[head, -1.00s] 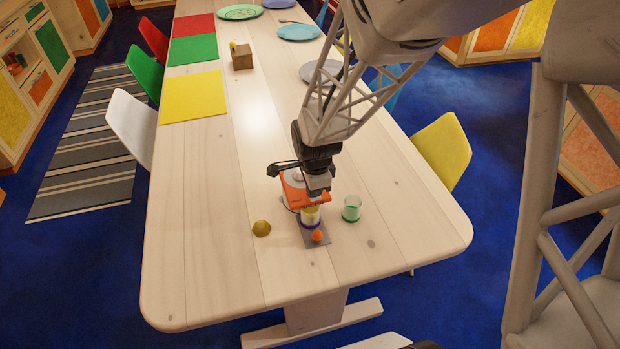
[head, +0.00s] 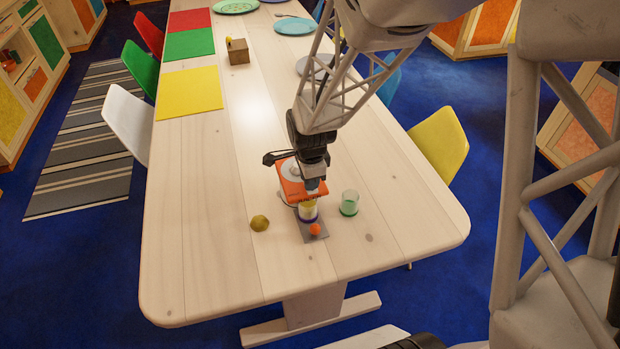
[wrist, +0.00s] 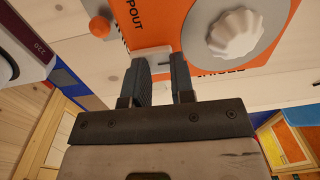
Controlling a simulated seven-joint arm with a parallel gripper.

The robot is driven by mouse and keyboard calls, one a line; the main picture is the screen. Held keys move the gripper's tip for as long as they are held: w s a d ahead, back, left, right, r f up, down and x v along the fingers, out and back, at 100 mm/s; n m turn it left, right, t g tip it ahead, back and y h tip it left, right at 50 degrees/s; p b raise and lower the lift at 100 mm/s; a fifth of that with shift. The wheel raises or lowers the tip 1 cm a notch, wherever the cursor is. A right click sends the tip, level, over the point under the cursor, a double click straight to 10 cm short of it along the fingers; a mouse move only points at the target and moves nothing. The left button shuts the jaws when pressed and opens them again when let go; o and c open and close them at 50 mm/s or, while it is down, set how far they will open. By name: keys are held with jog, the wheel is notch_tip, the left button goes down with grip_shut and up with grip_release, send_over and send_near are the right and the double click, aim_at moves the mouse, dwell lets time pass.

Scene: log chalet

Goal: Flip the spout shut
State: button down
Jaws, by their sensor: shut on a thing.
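An orange juicer (head: 289,180) with a pale ribbed cone on top stands near the table's front end. In the wrist view its orange panel (wrist: 172,22) carries lettering ending in "POUT" and the ribbed cone (wrist: 236,34). A small pale spout tab (wrist: 153,53) sticks out at the panel's edge. My gripper (wrist: 160,80) is shut on this tab, its two fingers on either side of it. In the head view my gripper (head: 313,188) is at the juicer's front side and hides part of it. The spout's exact angle cannot be told.
A cup with a yellow band (head: 308,211) stands right below my gripper, on a grey base, with an orange ball (head: 315,229) in front. A green glass (head: 349,203) stands to the right, a yellow-olive fruit piece (head: 260,223) to the left.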

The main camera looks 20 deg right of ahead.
jog(key=shift+s+f, duration=0.55)
jog(key=shift+f, duration=0.25)
notch_tip(320, 180, up, 16)
jog(key=shift+w+f, duration=0.2)
jog(key=shift+w, duration=0.15)
jog(key=s+r+n, duration=0.3)
jog(key=s+n, duration=0.3)
jog(key=s+d+r+n+t, duration=0.1)
jog(key=s+r+n, duration=0.3)
jog(key=s, duration=0.3)
jog(key=s+r+n+t, duration=0.1)
jog(key=s+r+n, duration=0.2)
jog(key=s+n, duration=0.4)
jog(key=shift+s+d+r+n, duration=0.15)
jog(key=shift+s+r+n, duration=0.05)
jog(key=shift+n, duration=0.1)
dwell(0.9)
